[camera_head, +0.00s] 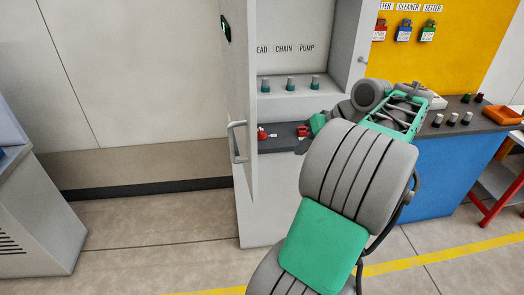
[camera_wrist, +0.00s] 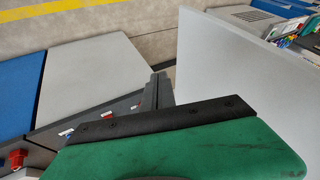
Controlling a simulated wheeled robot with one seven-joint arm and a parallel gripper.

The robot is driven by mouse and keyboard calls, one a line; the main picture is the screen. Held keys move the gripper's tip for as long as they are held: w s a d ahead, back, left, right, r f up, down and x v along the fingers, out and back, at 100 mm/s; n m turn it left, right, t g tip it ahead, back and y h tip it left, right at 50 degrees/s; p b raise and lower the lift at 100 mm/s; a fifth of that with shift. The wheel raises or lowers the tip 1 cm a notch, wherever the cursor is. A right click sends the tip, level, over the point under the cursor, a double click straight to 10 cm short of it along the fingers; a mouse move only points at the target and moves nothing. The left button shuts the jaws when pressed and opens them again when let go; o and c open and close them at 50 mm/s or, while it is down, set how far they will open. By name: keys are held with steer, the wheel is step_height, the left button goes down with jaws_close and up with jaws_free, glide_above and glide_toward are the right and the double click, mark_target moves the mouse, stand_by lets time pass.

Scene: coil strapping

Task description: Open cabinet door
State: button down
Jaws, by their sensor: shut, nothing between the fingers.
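The cabinet (camera_head: 305,65) is light grey. Its door (camera_head: 238,80) stands swung open at the cabinet's left side and is seen nearly edge-on. The door's bar handle (camera_head: 236,142) is on its outer face, facing left. In the wrist view the door is the large pale panel (camera_wrist: 245,75) at the right. My gripper (camera_wrist: 159,84) is shut and empty, its dark fingers beside the door's inner face. I cannot tell whether they touch it. In the head view my arm hides most of the gripper, at the cabinet's opening.
Inside the cabinet are several knobs (camera_head: 290,83) and a dark shelf with red switches (camera_head: 302,131). A blue cabinet (camera_head: 440,170) with a yellow panel (camera_head: 460,50) stands to the right. A grey console (camera_head: 35,215) stands at far left. Floor left of the door is clear.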

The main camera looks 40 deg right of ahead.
steer(key=w+a+f+b, duration=0.5)
steer(key=w+a+f, duration=0.1)
steer(key=w+a, duration=0.1)
steer(key=shift+w+a+n+y, duration=0.3)
steer(key=shift+w+a+y, duration=0.1)
steer(key=shift+a, duration=0.25)
steer(key=shift+a, duration=0.1)
